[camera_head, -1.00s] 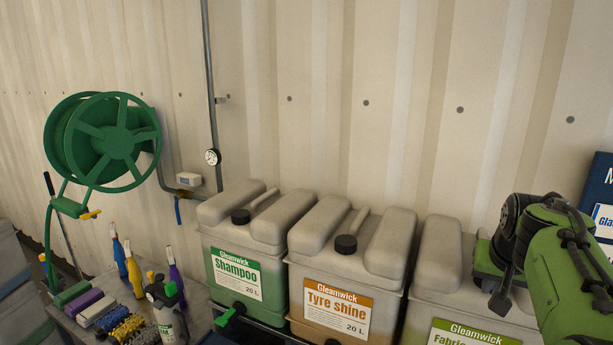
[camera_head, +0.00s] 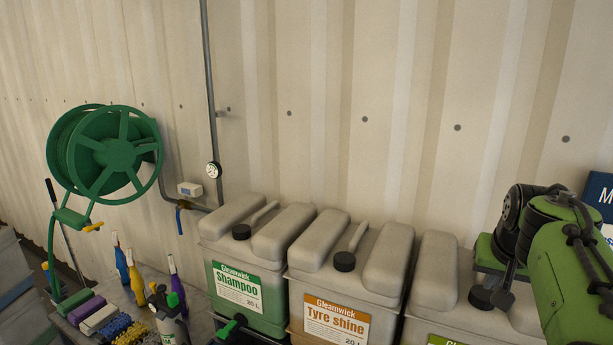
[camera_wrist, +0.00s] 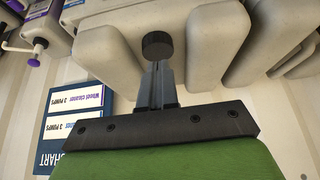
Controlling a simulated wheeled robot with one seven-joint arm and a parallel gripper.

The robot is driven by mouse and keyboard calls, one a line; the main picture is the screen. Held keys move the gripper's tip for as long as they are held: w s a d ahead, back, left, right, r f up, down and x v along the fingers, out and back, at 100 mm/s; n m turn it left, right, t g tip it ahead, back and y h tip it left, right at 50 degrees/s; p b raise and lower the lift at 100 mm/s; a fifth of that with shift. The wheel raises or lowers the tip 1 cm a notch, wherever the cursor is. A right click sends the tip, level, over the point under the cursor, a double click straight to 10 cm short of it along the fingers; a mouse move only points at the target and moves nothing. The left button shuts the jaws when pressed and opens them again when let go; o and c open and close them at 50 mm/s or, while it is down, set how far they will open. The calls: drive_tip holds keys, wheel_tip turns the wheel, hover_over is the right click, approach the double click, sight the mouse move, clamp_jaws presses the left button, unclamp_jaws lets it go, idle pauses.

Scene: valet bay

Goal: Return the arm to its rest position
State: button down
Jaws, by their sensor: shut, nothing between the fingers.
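My arm comes in from the right edge of the head view, green with black joints. My gripper (camera_head: 507,284) hangs at its end, over the rightmost grey container (camera_head: 434,270), whose dark cap (camera_head: 483,299) shows beside the fingers. In the wrist view my gripper (camera_wrist: 159,72) has its fingers together with nothing held. A round black cap (camera_wrist: 157,45) lies just past the fingertips in that picture; I cannot tell if they touch it.
A shampoo container (camera_head: 236,287) and a tyre shine container (camera_head: 336,321) stand left of the arm. A green hose reel (camera_head: 112,153) is at the far left. A dark blue chart (camera_wrist: 72,122) hangs near my gripper. The wall above the containers is clear.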

drive_tip(key=shift+f, duration=0.15)
drive_tip(key=s+a+f+n+y+b, duration=0.1)
drive_tip(key=s+a+f+b, duration=0.3)
drive_tip(key=s+a+f, duration=0.5)
drive_tip(key=s+a+f+n+y+b, duration=0.1)
drive_tip(key=s+a+f+n+b, duration=0.3)
drive_tip(key=s+a+f, duration=0.4)
drive_tip(key=s+a+b, duration=0.1)
drive_tip(key=s, duration=0.6)
drive_tip(key=shift+s+a+f+y, duration=0.15)
drive_tip(key=shift+s+f+y, duration=0.05)
drive_tip(key=shift+f+y, duration=0.15)
